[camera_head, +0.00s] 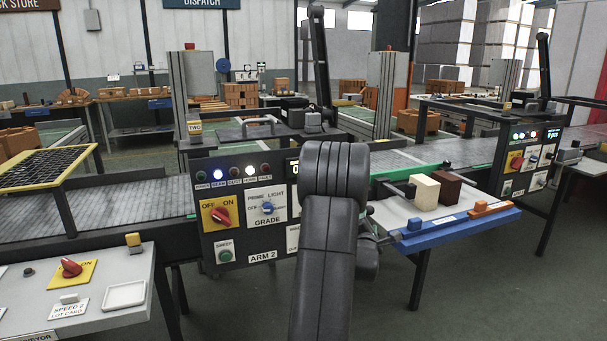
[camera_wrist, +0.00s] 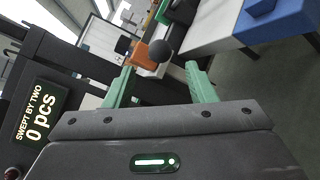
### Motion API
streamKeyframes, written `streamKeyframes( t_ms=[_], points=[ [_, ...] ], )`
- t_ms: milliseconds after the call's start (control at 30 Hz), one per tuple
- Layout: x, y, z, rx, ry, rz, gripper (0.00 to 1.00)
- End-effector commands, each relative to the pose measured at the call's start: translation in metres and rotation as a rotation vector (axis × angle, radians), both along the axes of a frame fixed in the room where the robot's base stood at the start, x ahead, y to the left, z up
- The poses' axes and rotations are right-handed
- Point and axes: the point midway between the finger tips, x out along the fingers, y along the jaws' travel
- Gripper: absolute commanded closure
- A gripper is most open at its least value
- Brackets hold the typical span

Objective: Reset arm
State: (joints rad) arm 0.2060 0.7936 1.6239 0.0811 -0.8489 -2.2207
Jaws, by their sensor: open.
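My gripper (camera_wrist: 160,82) shows in the wrist view with its two green fingers apart and nothing held between them. Beyond the fingers is a dark round knob (camera_wrist: 160,50) beside an orange piece (camera_wrist: 144,56); I cannot tell whether a finger touches them. In the head view my dark arm covers the middle of the picture and hides most of the gripper. The ARM 2 panel (camera_head: 228,255) stands behind it, with a red OFF/ON switch (camera_head: 221,215), a blue grade knob (camera_head: 267,208) and a green SWEEP button (camera_head: 225,255).
A blue-edged side table (camera_head: 450,228) at right carries a cream block (camera_head: 424,192) and a brown block (camera_head: 446,188). A conveyor (camera_head: 120,204) runs behind. A grey control desk (camera_head: 95,290) is at front left. A display (camera_wrist: 38,118) reads "SWEPT BY TWO 0 pcs".

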Motion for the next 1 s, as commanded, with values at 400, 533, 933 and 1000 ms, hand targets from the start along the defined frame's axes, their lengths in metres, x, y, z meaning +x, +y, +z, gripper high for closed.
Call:
streamKeyframes(
  t_ms=[400,533,933,1000],
  points=[
    [0.067,-0.019,0.0,0.0,0.0,0.0,0.49],
    [0.08,-0.022,0.0,0.0,0.0,0.0,0.49],
    [0.078,-0.02,0.0,0.001,-0.001,-0.017,0.49],
    [0.078,-0.02,0.0,0.001,-0.001,-0.017,0.49]
  ],
)
